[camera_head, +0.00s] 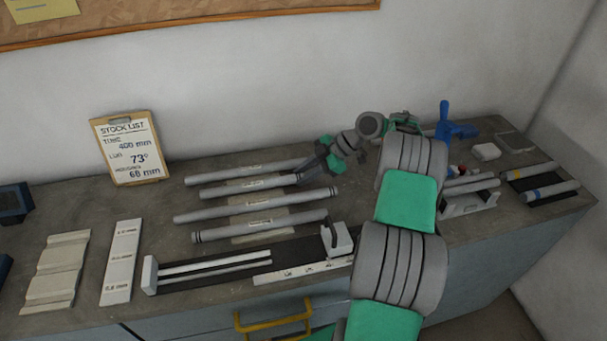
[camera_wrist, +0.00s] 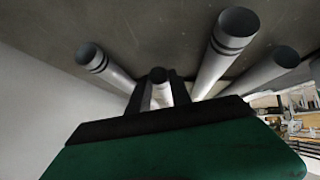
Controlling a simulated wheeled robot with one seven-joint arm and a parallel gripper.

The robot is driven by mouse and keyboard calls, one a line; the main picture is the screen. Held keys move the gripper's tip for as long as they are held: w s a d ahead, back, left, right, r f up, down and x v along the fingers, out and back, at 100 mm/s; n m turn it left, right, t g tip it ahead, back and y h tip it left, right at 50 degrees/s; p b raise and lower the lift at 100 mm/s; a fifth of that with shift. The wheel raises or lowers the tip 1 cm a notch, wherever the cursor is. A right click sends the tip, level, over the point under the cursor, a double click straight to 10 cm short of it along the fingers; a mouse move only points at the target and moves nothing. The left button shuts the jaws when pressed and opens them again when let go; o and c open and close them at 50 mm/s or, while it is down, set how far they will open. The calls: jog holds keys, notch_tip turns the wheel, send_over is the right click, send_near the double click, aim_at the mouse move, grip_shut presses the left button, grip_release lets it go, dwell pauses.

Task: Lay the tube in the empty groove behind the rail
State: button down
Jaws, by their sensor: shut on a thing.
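Several grey tubes lie side by side on the bench in the head view. My gripper (camera_head: 306,172) is at the right end of the second tube from the back (camera_head: 240,186). In the wrist view a tube end (camera_wrist: 159,78) stands between the dark fingers, shut on it. Whether this tube touches the bench or is slightly raised is unclear. The jig in front has a black base (camera_head: 290,251), white rails (camera_head: 215,268), a white end block (camera_head: 149,276) at left and a grey-white block (camera_head: 337,241) at right. The grooves between the rails are small in view.
Neighbouring tubes (camera_head: 255,205) lie close in front of the held one, and another (camera_head: 237,171) behind. A stock list clipboard (camera_head: 130,147) leans on the wall. A blue tool (camera_head: 452,125) and a white fixture (camera_head: 468,203) are at right. White plates (camera_head: 122,262) lie left of the jig.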

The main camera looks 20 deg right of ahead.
jog(key=shift+f, duration=0.1)
jog(key=c, duration=1.1)
grip_release()
jog(key=p+v, duration=0.4)
jog(key=v, duration=0.3)
jog(key=shift+r, duration=0.4)
jog(key=shift+s+d, duration=0.15)
jog(key=shift+d, duration=0.1)
jog(key=shift+f, duration=0.1)
